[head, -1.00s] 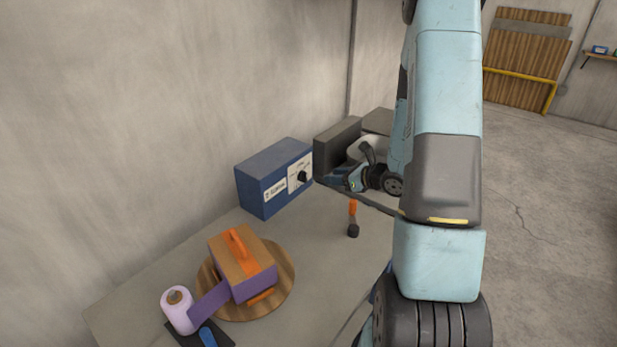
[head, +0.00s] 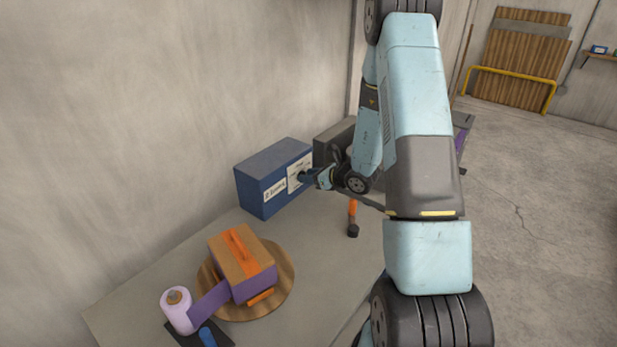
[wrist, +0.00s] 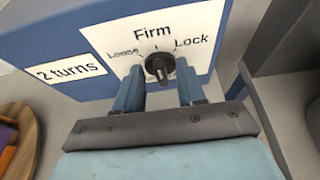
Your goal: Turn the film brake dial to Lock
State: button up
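The film brake dial (wrist: 158,66) is a small black knob on a white label on the front of a blue box (head: 255,185). The label reads Loose on the left, Firm at the top and Lock on the right. The dial's ridge looks near upright, roughly toward Firm; its exact pointing is hard to tell. My gripper (wrist: 160,80) is open, with one blue finger on each side of the dial and small gaps showing. In the head view my gripper (head: 315,178) is at the box front and largely hides the dial.
A second label on the box reads "2 turns". A wooden turntable (head: 288,290) with a wood-topped purple block (head: 240,262) and a purple film roll (head: 176,308) are at the front left. An orange-handled tool (head: 352,215) stands near my arm. Grey blocks (head: 330,140) sit beside the box.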

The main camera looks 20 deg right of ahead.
grip_shut()
jog(key=shift+a, duration=0.1)
dwell(0.4)
jog(key=m+y, duration=0.1)
jog(key=m, duration=0.1)
jog(key=shift+w+d+f+m+g+y, duration=0.1)
jog(key=shift+w+d+m+g+y, duration=0.05)
jog(key=shift+d+m+g+y, duration=0.2)
jog(key=m, duration=0.1)
jog(key=m+y, duration=0.1)
jog(key=m+g+y, duration=0.1)
jog(key=m, duration=0.1)
jog(key=shift+w+d+f+y, duration=0.2)
jog(key=shift+d+f+y, duration=0.05)
jog(key=shift+d+f, duration=0.1)
dwell(0.5)
